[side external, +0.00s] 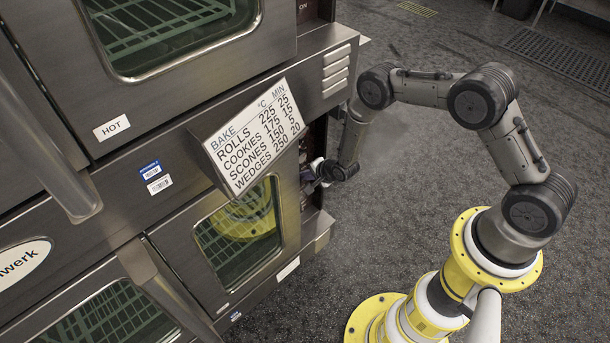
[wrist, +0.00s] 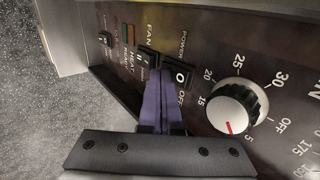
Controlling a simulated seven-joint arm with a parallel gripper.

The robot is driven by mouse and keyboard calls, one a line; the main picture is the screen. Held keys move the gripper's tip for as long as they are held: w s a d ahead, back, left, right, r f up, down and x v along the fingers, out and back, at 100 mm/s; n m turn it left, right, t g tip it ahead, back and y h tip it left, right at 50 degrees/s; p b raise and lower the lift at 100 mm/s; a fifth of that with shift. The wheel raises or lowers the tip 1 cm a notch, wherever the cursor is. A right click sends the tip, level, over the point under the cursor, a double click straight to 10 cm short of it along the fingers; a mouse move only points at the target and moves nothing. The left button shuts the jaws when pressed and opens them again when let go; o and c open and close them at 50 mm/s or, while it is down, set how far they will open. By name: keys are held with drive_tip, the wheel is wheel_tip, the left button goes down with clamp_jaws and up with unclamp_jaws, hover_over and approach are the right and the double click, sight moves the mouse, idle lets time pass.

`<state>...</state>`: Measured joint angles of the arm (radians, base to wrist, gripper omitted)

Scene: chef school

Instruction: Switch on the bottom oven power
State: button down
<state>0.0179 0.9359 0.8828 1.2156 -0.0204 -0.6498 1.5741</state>
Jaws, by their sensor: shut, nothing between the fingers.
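The bottom oven (side external: 165,235) stands at the left in the side external view, with its control panel at its right end mostly hidden by the sign and my arm. In the wrist view a black power switch (wrist: 179,74) is marked with a white O, between the words POWER and OFF. My gripper (wrist: 161,76) is shut and empty, its purple fingers together. The fingertips are right beside the left edge of the power switch; I cannot tell whether they touch it. My gripper also shows at the panel in the side external view (side external: 309,174), partly hidden.
A timer knob (wrist: 233,105) sits right of the power switch. A fan switch (wrist: 147,57) and another black switch (wrist: 105,39) lie to the left. A bake-time sign (side external: 252,137) juts out from the oven front. The grey floor (side external: 420,180) on the right is clear around my arm.

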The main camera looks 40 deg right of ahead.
drive_tip(key=shift+w, duration=0.15)
drive_tip(key=shift+r, duration=0.1)
drive_tip(key=shift+r, duration=0.7)
drive_tip(key=s+f+v, duration=0.2)
drive_tip(key=v, duration=1.1)
